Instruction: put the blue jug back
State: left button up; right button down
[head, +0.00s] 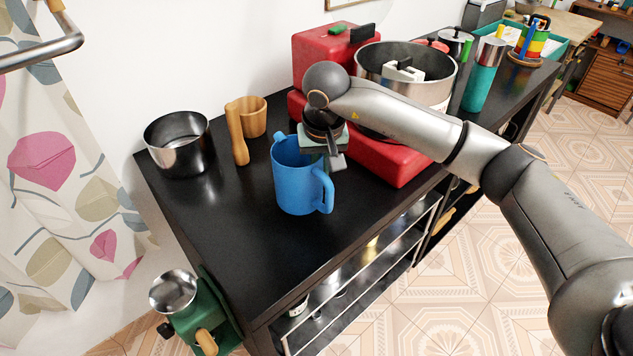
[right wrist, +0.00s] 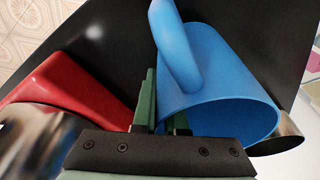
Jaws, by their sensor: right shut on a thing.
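The blue jug (head: 299,180) is upright at the middle of the black counter (head: 215,225), with its handle toward the front right. I cannot tell whether its base touches the top. My right gripper (head: 328,150) reaches over the jug from the back right and is shut on its wall near the rim. In the right wrist view, the jug (right wrist: 215,65) sits at the green fingers (right wrist: 163,118), with one finger outside the wall and the other at its mouth. My left gripper is not in view.
A dark steel pot (head: 178,145) and a wooden mug (head: 253,115) stand left of the jug. The red stove (head: 395,165), bearing a large steel pot (head: 425,85), is close on the right. A green grinder (head: 205,310) is by the left front edge. The counter's front left is clear.

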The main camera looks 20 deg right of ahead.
aim_at(317, 183)
jog(key=shift+w+a+f, duration=0.2)
jog(key=shift+w+f, duration=0.1)
jog(key=shift+f, duration=0.1)
jog(key=shift+s+x, duration=0.15)
jog(key=shift+x, duration=0.65)
jog(key=shift+s+x, duration=0.1)
jog(key=shift+x, duration=0.75)
jog(key=shift+a, duration=0.1)
jog(key=shift+f, duration=0.2)
jog(key=c, duration=1)
grip_release()
jog(key=shift+o, duration=0.2)
jog(key=shift+r, duration=0.15)
jog(key=v, duration=1.2)
jog(key=shift+p, duration=0.3)
